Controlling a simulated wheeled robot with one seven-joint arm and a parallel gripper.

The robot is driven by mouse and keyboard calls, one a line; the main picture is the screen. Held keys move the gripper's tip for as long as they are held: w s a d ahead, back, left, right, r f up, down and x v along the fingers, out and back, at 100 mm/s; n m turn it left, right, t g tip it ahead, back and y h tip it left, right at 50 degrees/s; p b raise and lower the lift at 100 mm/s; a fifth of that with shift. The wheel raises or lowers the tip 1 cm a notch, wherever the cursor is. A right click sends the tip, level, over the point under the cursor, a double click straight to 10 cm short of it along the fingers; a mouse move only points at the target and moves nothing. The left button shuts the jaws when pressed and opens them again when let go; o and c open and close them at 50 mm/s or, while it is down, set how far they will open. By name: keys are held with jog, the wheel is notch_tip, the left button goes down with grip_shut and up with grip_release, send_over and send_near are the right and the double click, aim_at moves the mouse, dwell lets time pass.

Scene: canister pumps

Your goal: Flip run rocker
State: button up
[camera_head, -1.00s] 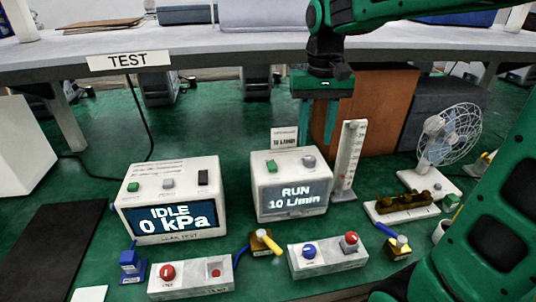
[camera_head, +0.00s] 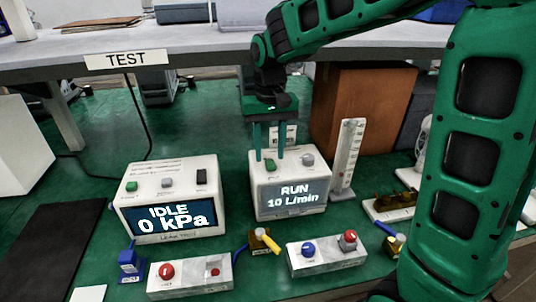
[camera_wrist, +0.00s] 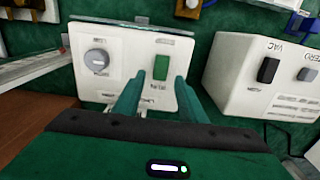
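The flow box (camera_head: 262,209) stands on the green bench, its screen reading "RUN 10 L/min". A green rocker (camera_head: 271,165) and a grey knob (camera_head: 307,160) are on its top. In the wrist view the green rocker (camera_wrist: 161,68) has a small label below it that I cannot read clearly; the grey knob (camera_wrist: 96,60) is to its left. My gripper (camera_head: 270,158) points down over this box, fingers apart and empty. In the wrist view its fingertips (camera_wrist: 157,82) lie on either side of the rocker's near end. I cannot tell whether they touch anything.
The leak test box (camera_head: 170,225), reading "IDLE 0 kPa", is on the left. A flow tube stand (camera_head: 347,158) is close on the right. Control blocks with red and blue knobs (camera_head: 307,250) stand in front. A brown box (camera_head: 360,108) and the raised shelf (camera_head: 200,48) are behind.

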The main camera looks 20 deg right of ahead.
jog(key=shift+f, duration=0.85)
jog(key=shift+c, duration=0.4)
grip_shut()
jog(key=shift+s+a+r+t, duration=0.1)
jog(key=shift+s+t, duration=0.15)
jog(key=shift+t, duration=0.35)
jog(key=shift+s+t, duration=0.25)
jog(key=shift+t, duration=0.85)
jog(key=shift+o, duration=0.4)
grip_release()
jog(key=shift+r, duration=0.1)
